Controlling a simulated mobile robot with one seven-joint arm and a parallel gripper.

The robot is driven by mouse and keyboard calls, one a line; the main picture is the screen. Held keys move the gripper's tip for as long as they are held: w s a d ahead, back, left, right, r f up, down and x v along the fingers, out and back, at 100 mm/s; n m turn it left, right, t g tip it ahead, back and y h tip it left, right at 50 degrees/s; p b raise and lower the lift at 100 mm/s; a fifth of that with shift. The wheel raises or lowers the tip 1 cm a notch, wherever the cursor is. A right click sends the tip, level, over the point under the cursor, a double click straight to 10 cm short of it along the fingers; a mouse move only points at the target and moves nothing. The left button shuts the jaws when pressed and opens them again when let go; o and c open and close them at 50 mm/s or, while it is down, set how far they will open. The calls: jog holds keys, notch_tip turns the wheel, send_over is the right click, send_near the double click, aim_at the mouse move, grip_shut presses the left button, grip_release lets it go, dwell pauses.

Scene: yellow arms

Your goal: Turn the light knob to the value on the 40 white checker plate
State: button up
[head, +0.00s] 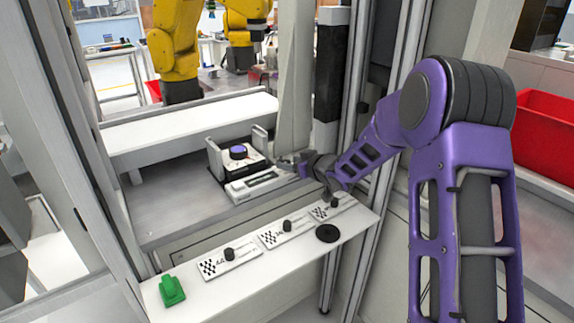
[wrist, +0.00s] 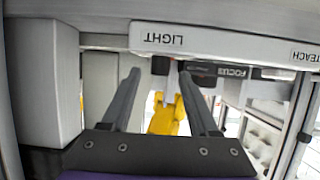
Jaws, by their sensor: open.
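The leftmost checker plate (head: 243,263) lies on the front white shelf. Its print looks like a 40 but is too small to read surely. A black peg stands on it. In the head view my gripper (head: 290,161) is beside a small unit with a purple-topped knob (head: 238,152); its fingers are hard to make out there. In the wrist view my gripper (wrist: 160,74) is open and empty, fingers wide apart, below an upside-down LIGHT label (wrist: 180,39). A dark knob-like piece (wrist: 160,66) shows between the fingertips; I cannot tell whether it is the light knob.
Two more checker plates (head: 283,235) (head: 322,213) lie along the shelf to the right. A green block (head: 172,290) and a black disc (head: 327,233) are also on it. Posts stand close beside my arm.

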jog(key=shift+x, duration=1.2)
grip_shut()
